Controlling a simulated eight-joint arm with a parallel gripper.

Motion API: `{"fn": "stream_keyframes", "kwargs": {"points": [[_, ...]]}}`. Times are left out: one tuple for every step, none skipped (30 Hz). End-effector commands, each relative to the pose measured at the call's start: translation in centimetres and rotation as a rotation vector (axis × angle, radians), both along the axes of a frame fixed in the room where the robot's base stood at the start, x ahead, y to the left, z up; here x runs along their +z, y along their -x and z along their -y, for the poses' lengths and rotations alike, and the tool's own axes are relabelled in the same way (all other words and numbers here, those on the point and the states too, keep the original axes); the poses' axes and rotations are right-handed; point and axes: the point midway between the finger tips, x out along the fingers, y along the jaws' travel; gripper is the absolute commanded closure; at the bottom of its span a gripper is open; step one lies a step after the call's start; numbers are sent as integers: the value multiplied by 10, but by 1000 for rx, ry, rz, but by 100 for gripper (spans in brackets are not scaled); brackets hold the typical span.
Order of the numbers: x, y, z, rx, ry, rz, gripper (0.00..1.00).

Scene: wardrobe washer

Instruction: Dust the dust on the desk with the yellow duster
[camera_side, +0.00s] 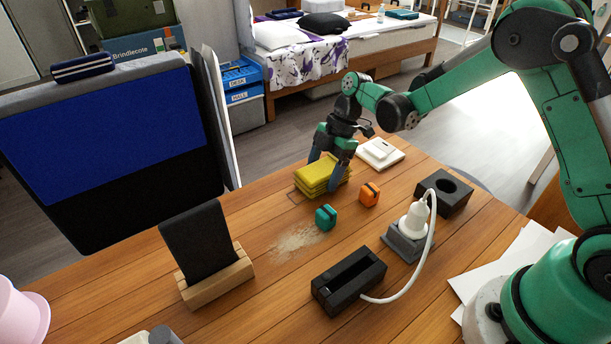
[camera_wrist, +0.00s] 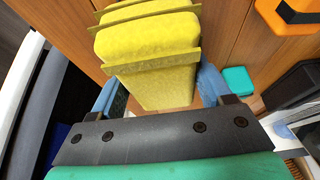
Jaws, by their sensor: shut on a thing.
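The yellow duster (camera_side: 318,179) is a folded, layered yellow block near the far edge of the wooden desk (camera_side: 200,318). My gripper (camera_side: 332,172) is above it with its blue fingers down on either side, shut on it. In the wrist view the duster (camera_wrist: 150,50) sits between the two blue fingers (camera_wrist: 160,95). Whether it touches the desk is hard to tell. The dust (camera_side: 298,241) is a pale patch of specks on the desk, nearer the camera than the duster and apart from it.
A teal block (camera_side: 326,217) stands at the dust's right edge, with an orange block (camera_side: 369,194) beyond. A black tray (camera_side: 349,281), a grey stand with a white corded item (camera_side: 413,222) and a black holder (camera_side: 446,192) lie right. A phone on a wooden stand (camera_side: 216,279) is left.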

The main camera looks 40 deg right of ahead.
Motion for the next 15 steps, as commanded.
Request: {"fn": "stream_keyframes", "kwargs": {"points": [[0, 0, -1, 0, 0, 0, 70], [0, 0, -1, 0, 0, 0, 70], [0, 0, -1, -1, 0, 0, 70], [0, 0, -1, -1, -1, 0, 70], [0, 0, -1, -1, -1, 0, 70], [0, 0, -1, 0, -1, 0, 70], [0, 0, -1, 0, -1, 0, 70], [0, 0, -2, 0, -1, 0, 70], [0, 0, -5, 1, 0, 0, 70], [0, 0, -8, 1, 0, 0, 70], [0, 0, -13, 4, 0, 2, 70], [0, 0, -20, 4, 0, 2, 70], [0, 0, -25, 5, 0, 1, 70], [0, 0, -31, 5, -1, 1, 70], [0, 0, -38, 5, 0, 0, 70]]}}
